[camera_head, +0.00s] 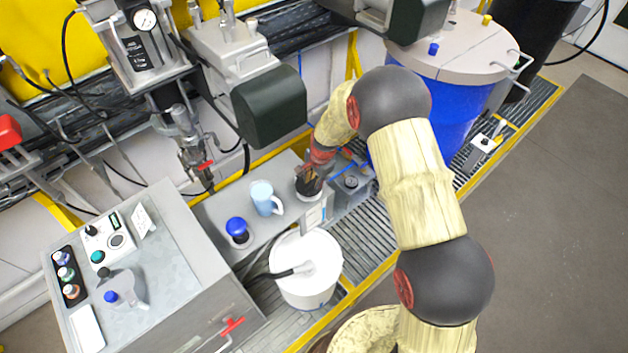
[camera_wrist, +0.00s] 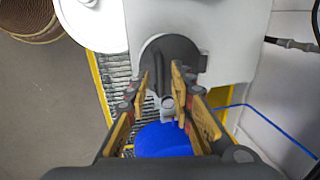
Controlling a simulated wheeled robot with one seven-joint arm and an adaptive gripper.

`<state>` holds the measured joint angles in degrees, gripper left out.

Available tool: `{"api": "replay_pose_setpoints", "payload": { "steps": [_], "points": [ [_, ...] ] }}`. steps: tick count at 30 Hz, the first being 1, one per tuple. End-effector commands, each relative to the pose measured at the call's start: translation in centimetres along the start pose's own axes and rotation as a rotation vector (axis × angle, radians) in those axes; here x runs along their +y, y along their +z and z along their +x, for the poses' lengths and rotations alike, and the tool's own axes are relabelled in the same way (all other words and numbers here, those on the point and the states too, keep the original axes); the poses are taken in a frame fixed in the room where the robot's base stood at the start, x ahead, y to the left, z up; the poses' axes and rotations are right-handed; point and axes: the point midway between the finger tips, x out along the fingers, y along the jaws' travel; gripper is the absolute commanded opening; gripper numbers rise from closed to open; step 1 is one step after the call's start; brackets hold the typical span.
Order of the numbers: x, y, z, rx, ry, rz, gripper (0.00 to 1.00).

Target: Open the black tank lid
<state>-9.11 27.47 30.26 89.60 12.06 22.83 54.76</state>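The black tank lid (camera_wrist: 172,58) shows in the wrist view as a dark round piece with a tab on its right side, on the grey tank top. In the head view the black lid (camera_head: 308,187) is at the right end of the grey unit, partly covered by my gripper (camera_head: 312,174). The lid looks closed, though the fingers hide part of it. In the wrist view my gripper (camera_wrist: 161,80) is open, its fingertips apart at the lid's near edge. A small grey round part (camera_wrist: 167,102) shows between the fingers. I cannot tell whether the fingers touch the lid.
A white bucket (camera_head: 306,268) stands in front, and a small grey box (camera_head: 351,184) is to the right. A large blue drum (camera_head: 440,115) stands behind my arm. Open floor lies right.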

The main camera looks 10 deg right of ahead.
Motion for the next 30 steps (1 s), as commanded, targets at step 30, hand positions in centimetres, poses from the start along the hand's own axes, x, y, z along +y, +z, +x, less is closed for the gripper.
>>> {"api": "replay_pose_setpoints", "payload": {
  "steps": [30],
  "points": [
    [-0.01, -0.01, -0.03, 0.000, 0.000, -0.001, 0.00]
  ]
}}
